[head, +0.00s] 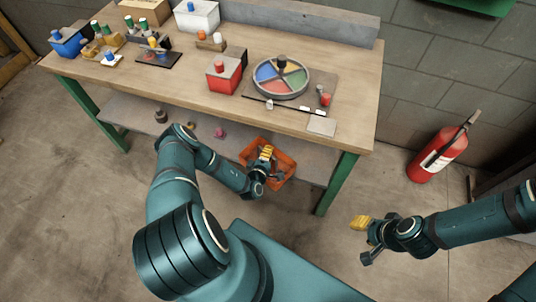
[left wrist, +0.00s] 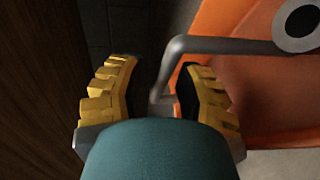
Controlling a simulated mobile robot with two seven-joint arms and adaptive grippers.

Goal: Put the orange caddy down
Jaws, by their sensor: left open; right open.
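The orange caddy (head: 285,162) is at the right part of the lower shelf, under the workbench top. My left gripper (head: 266,156) is over it and hides part of it. In the left wrist view the orange caddy wall (left wrist: 265,90) fills the right side. Its grey bent handle (left wrist: 215,45) runs down between the open yellow fingers (left wrist: 158,95). I cannot tell whether the fingers touch the handle. My right gripper (head: 364,240) is open and empty, over the floor at the right.
The workbench (head: 180,85) carries a colour wheel (head: 281,78), a red box (head: 224,75), a white box (head: 197,17) and several small parts. Its lower shelf (head: 180,125) holds a pink item (head: 220,132) and a dark one (head: 160,116). A fire extinguisher (head: 436,155) stands at the right.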

